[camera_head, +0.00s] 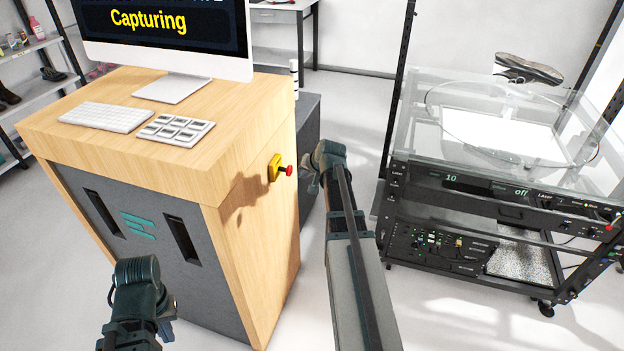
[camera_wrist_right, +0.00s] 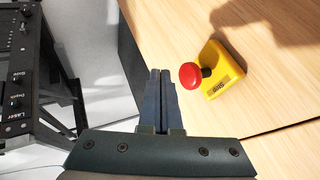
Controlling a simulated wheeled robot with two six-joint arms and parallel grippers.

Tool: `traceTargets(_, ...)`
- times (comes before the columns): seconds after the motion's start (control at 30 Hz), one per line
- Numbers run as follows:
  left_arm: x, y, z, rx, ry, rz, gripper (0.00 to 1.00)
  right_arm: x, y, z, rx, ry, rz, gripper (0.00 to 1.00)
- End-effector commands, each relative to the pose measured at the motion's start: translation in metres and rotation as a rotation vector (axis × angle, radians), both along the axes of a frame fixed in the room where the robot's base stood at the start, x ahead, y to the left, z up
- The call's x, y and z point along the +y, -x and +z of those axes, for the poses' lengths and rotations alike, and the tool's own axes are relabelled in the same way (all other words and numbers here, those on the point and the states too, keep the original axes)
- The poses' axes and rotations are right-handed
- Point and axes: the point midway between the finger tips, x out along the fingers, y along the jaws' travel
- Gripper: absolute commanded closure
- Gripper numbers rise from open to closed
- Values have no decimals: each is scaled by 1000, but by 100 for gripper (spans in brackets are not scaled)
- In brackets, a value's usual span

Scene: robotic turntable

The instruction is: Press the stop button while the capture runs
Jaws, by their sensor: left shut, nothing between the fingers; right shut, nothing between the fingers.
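The stop button is a red mushroom knob (camera_head: 289,171) on a yellow box (camera_head: 274,166), fixed to the right side of the wooden desk (camera_head: 228,155). In the right wrist view, the red knob (camera_wrist_right: 190,76) and yellow box (camera_wrist_right: 224,70) lie just right of my right gripper's fingertips (camera_wrist_right: 160,72). A small gap shows between them. My right gripper (camera_head: 309,180) is shut and empty, right of the knob in the head view. My left gripper (camera_head: 167,318) is shut and empty in front of the desk. The monitor (camera_head: 165,35) reads "Capturing".
A keyboard (camera_head: 106,117) and a button pad (camera_head: 177,130) lie on the desk. Pale floor separates desk and rig.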

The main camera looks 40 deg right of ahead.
Motion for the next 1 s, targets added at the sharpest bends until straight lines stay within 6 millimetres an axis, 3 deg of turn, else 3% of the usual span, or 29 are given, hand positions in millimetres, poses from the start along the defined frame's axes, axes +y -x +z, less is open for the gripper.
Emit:
traceTargets(0.2,0,0,5,0,0,0,100,11,-16,5,-1,1,0,100)
traceTargets(0.63,0,0,5,0,0,0,100,13,-18,5,-1,1,0,100)
traceTargets(0.83,0,0,5,0,0,0,100,24,-34,5,-1,1,2,100)
traceTargets(1.0,0,0,5,0,0,0,100,25,-35,5,-1,0,0,100)
